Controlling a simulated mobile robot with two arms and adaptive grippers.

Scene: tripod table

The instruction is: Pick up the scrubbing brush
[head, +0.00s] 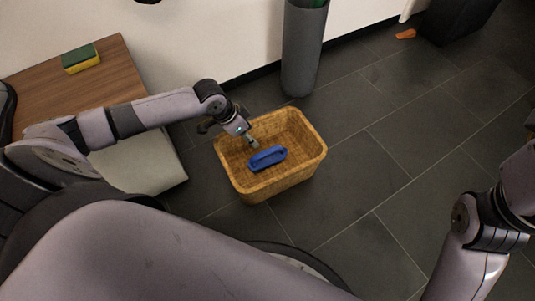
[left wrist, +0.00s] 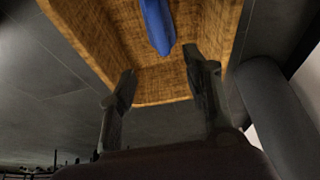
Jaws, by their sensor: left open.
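The scrubbing brush (head: 267,158) is blue and lies inside a woven basket (head: 314,163) on the floor in the head view. It also shows at the top of the left wrist view (left wrist: 158,25), partly cut off by the frame edge. My left gripper (head: 252,142) reaches in over the basket's back left side, close to the brush. In the left wrist view its two fingers (left wrist: 158,85) are apart with nothing between them, and the brush is beyond the fingertips. My right arm shows at the right edge of the head view, but its gripper is out of view.
A wooden table (head: 110,85) at the left bears a green and yellow sponge (head: 81,59). A tall grey bin (head: 304,50) stands behind the basket near the wall. An orange item (head: 405,34) lies on the far floor. The tiled floor right of the basket is clear.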

